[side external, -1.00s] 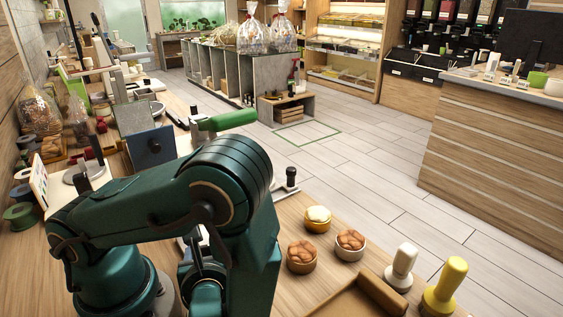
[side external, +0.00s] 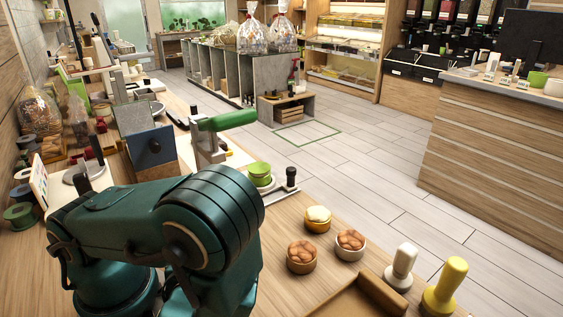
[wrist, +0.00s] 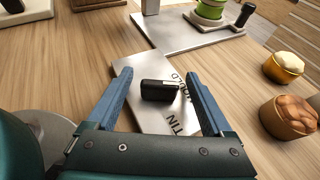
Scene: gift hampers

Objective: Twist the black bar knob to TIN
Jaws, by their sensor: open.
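In the wrist view the black bar knob (wrist: 158,90) sits on a pale metal plate (wrist: 140,66) on the wooden bench. Its bar lies roughly left to right, with its right end by a dark word that ends in "LD", partly covered by my right finger. The word TIN (wrist: 178,123) is printed lower on the plate, towards my wrist. My gripper (wrist: 159,73) is open, with a blue finger on each side of the knob and visible gaps between. I cannot tell how high the fingertips are above the plate. In the side view my arm hides the knob and gripper.
A metal-based press with a green handle (side external: 228,120) and green round pieces (side external: 260,172) stands beyond the plate. Small pots with cream and brown tops (side external: 302,256) stand to the right, near white (side external: 401,266) and yellow (side external: 446,284) handled stamps.

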